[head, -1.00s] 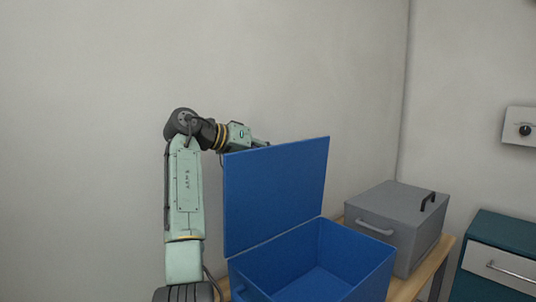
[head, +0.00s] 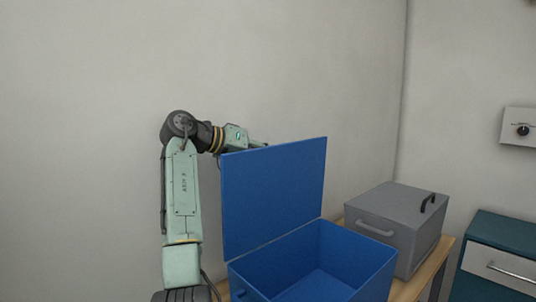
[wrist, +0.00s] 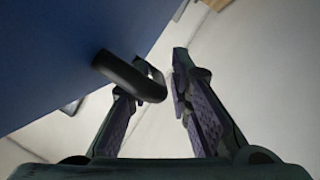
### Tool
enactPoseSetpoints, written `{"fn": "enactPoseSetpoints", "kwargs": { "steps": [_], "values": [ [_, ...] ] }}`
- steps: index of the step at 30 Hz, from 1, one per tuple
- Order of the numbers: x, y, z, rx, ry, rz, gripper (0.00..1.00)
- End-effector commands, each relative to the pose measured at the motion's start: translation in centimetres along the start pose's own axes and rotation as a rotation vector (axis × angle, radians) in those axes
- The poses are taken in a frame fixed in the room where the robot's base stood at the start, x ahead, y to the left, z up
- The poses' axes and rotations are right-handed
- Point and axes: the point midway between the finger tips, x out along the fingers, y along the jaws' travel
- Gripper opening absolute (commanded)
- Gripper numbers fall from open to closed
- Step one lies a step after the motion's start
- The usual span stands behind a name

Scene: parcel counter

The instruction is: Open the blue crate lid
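The blue crate (head: 335,262) stands on a wooden table with its inside open to view. Its blue lid (head: 275,195) stands raised, roughly upright, at the crate's left edge. My gripper (head: 258,144) is behind the lid's top edge in the head view, mostly hidden. In the wrist view my gripper (wrist: 158,98) has its two fingers apart. A black lid handle (wrist: 132,76) sticks out from the blue lid (wrist: 70,50) by the left fingertip and partly overlaps it. I cannot tell whether they touch.
A grey box (head: 395,225) with a lid and handles stands right of the crate on the wooden table (head: 428,278). A teal and white drawer unit (head: 500,255) is at the far right. A plain wall is behind my arm.

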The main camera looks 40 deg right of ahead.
Motion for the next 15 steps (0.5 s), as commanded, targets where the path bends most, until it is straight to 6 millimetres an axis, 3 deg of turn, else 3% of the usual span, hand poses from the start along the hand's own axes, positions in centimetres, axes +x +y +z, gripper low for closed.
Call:
{"fn": "enactPoseSetpoints", "kwargs": {
  "steps": [7,15],
  "values": [
    [-1.8,0.0,-0.1,0.001,0.004,-0.002,0.19],
    [-7.5,0.0,-0.1,0.001,0.004,-0.002,0.19]
  ]
}}
